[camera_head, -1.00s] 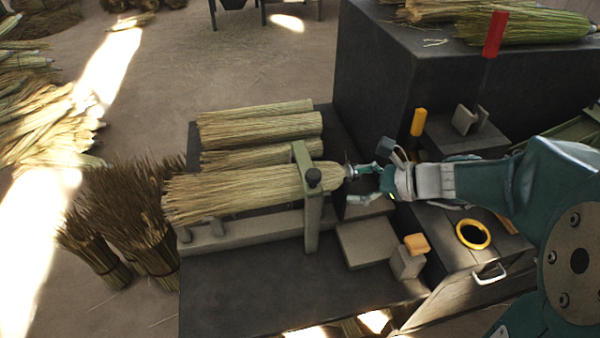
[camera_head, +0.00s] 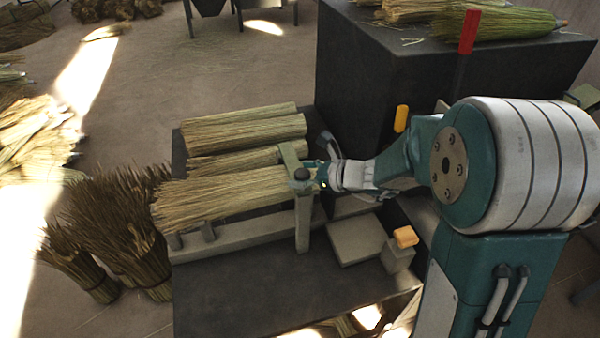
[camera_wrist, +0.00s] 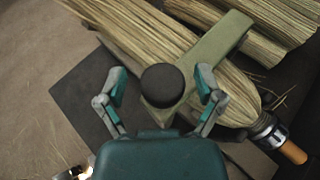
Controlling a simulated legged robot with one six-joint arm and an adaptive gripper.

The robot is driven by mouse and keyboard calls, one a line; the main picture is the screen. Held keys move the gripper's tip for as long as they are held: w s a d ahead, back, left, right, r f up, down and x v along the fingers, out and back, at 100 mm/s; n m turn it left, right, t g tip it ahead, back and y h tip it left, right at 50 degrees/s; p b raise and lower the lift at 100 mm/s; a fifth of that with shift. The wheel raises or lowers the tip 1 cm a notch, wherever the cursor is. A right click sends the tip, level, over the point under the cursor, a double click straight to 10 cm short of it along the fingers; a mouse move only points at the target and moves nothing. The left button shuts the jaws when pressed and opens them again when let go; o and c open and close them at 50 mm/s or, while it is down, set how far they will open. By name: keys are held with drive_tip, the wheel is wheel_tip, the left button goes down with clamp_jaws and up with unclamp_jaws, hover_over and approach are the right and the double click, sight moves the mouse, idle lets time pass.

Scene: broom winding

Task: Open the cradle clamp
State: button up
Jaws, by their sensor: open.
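The cradle clamp (camera_head: 302,220) is a grey-green bar arched over a straw broom bundle (camera_head: 215,197) lying in the cradle. A dark round knob (camera_head: 301,174) sits on the clamp. In the wrist view the knob (camera_wrist: 163,90) lies between the two fingers of my gripper (camera_wrist: 162,95). The fingers are open, one on each side, with a gap between each finger and the knob. The clamp bar (camera_wrist: 215,50) runs from the knob to the upper right, across the straw. In the head view my gripper (camera_head: 318,176) is at the clamp's right side, partly hidden by my wrist.
Several straw bundles (camera_head: 245,130) lie behind the clamped one on the dark table (camera_head: 255,285). A grey block with an orange top (camera_head: 404,238) stands right of the clamp. A large dark block (camera_head: 360,75) with a red lever (camera_head: 468,32) stands behind. Brown bundles (camera_head: 85,255) stand left.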

drive_tip(key=shift+d, duration=0.2)
drive_tip(key=shift+c, duration=0.9)
clamp_jaws()
drive_tip(key=shift+r, duration=0.15)
